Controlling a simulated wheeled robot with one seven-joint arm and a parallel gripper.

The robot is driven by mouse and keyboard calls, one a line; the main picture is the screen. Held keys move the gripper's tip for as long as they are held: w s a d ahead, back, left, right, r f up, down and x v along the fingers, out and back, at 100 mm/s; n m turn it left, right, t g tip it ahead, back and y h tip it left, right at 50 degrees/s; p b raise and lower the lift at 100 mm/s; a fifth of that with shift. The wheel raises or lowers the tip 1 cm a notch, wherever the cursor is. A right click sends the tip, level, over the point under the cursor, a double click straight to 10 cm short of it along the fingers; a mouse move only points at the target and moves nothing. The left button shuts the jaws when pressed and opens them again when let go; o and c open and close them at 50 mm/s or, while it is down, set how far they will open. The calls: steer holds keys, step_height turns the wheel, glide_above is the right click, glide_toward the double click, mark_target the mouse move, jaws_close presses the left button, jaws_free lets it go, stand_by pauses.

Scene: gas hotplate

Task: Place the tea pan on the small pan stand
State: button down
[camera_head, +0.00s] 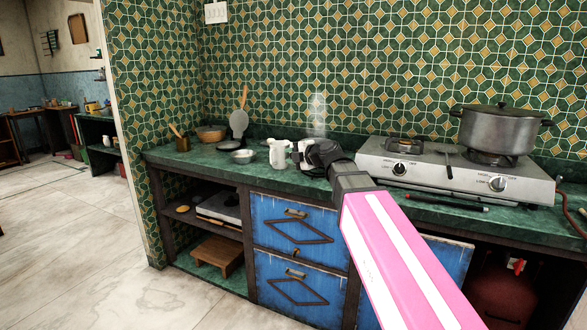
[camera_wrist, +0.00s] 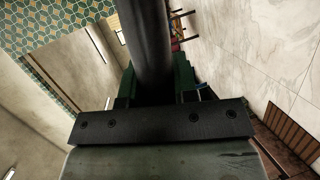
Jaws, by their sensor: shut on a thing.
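My gripper (camera_head: 318,153) is over the green counter, left of the gas hotplate (camera_head: 375,168). In the wrist view a thick dark bar (camera_wrist: 147,45), which looks like a pan handle, runs up from the jaws. My gripper is shut on it. The body of the tea pan cannot be made out; faint steam rises just behind my gripper. The small pan stand (camera_head: 405,146) is on the hotplate's left burner, to the right of my gripper, and looks bare. The two are apart.
A large lidded pot (camera_head: 500,128) stands on the right burner. A dark long-handled thing (camera_head: 447,160) lies between the burners. A lighter-like stick (camera_head: 455,207) lies at the counter's front.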

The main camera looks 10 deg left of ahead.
steer(key=shift+w+d+f, duration=0.45)
steer(key=shift+w, duration=0.05)
steer(key=shift+f, duration=1.9)
steer(key=c, duration=0.9)
jaws_free()
steer(key=v, duration=1.2)
steer(key=shift+d+f, duration=0.1)
